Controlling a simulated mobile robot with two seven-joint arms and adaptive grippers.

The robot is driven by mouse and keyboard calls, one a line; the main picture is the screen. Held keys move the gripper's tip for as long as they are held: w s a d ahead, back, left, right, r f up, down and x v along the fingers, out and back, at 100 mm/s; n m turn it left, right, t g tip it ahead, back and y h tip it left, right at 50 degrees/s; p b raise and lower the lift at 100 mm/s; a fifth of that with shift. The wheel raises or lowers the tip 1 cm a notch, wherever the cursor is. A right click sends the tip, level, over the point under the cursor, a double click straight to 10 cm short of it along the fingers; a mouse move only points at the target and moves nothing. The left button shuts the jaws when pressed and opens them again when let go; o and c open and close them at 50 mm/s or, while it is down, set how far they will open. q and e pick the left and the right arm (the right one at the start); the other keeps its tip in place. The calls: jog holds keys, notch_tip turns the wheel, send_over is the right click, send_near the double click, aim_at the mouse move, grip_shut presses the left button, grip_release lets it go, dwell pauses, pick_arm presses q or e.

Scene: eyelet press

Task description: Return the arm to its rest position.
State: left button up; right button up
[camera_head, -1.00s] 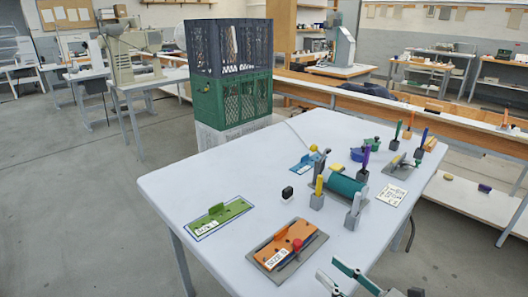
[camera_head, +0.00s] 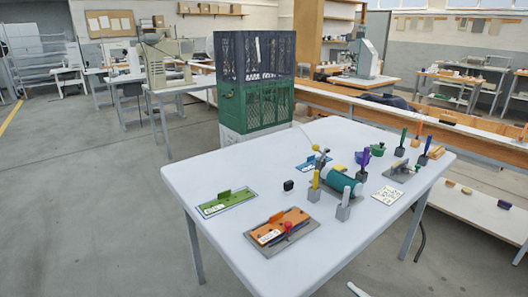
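A small pale piece at the bottom edge looks like a fingertip of my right gripper (camera_head: 357,290). The rest of that gripper is cut off by the frame, so its opening cannot be seen. It is in front of the white table (camera_head: 290,195), apart from everything on it. My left gripper is not in view.
The table carries a green plate (camera_head: 226,202), an orange plate (camera_head: 280,228), a teal roller (camera_head: 342,183), a grey upright block (camera_head: 345,208) and several coloured-handled tools. Stacked crates (camera_head: 255,105) stand behind it. The floor at left is clear.

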pick_arm(q)
jog(key=p, duration=0.1)
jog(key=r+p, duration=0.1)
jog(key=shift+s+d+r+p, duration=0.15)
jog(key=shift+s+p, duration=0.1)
jog(key=shift+p, duration=0.05)
pick_arm(e)
jog(key=s+f+n+g+h, duration=0.2)
jog(key=s+f+n, duration=0.4)
jog(key=f+n, duration=0.5)
jog(key=s+d+f+n+g+h, duration=0.1)
jog(key=s+f+n+h, duration=0.4)
jog(key=f+n, duration=0.6)
jog(key=s+n+g, duration=0.1)
jog(key=n, duration=0.4)
jog(key=shift+d+f+n+g+h, duration=0.3)
jog(key=shift+f, duration=0.05)
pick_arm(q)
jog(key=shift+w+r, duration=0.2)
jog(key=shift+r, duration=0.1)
pick_arm(e)
jog(key=shift+w, duration=0.1)
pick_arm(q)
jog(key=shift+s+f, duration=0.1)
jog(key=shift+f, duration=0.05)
pick_arm(e)
jog(key=shift+a, duration=0.1)
